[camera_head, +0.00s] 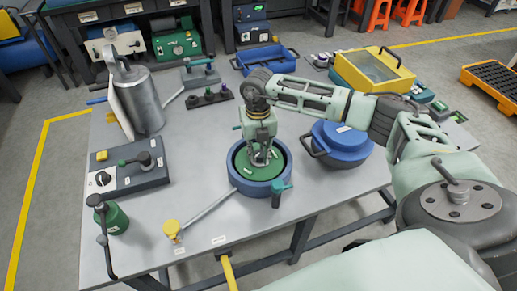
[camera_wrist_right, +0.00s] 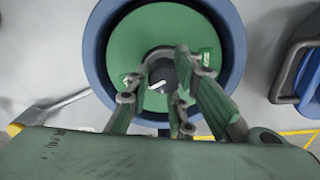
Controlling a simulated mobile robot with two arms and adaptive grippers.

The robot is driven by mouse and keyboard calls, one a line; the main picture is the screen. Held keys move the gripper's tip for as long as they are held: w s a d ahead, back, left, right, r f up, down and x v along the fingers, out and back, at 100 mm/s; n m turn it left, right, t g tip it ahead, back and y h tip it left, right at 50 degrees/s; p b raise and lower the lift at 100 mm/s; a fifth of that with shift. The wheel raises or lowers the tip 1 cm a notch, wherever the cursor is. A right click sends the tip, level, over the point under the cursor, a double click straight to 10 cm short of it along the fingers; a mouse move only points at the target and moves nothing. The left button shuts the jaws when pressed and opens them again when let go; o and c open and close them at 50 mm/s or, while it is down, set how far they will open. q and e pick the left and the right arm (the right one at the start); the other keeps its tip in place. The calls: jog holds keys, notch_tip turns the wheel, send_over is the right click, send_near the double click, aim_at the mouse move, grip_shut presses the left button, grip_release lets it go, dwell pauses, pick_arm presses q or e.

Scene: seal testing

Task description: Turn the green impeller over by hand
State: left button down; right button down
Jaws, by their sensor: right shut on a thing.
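The green impeller (camera_head: 245,171) is a round green disc lying inside a round blue housing (camera_head: 285,176) on the table. In the right wrist view the disc (camera_wrist_right: 140,45) fills most of the blue ring (camera_wrist_right: 92,60), and a dark hub knob (camera_wrist_right: 160,74) with a white mark is at its middle. My right gripper (camera_head: 261,160) points down over the disc. In the right wrist view its fingers (camera_wrist_right: 158,88) are around the hub knob, shut on it. The fingers partly hide the hub and the front of the disc. My left gripper is not in view.
A blue lidded pot (camera_head: 343,141) is close on the right. A grey control block (camera_head: 129,173) and metal cylinder (camera_head: 144,100) stand left.

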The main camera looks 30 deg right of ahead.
jog(key=m, duration=0.2)
jog(key=d+m+p, duration=0.1)
jog(key=m, duration=0.1)
jog(key=shift+r+m, duration=0.15)
jog(key=shift+m, duration=0.25)
jog(key=m+p, duration=0.1)
jog(key=m, duration=0.1)
jog(key=shift+m, duration=0.4)
jog(key=m+p, duration=0.1)
jog(key=m, duration=0.2)
jog(key=shift+p, duration=0.3)
jog(key=shift+s+f+m, duration=0.1)
jog(key=shift+f+m, duration=0.15)
jog(key=shift+m, duration=0.65)
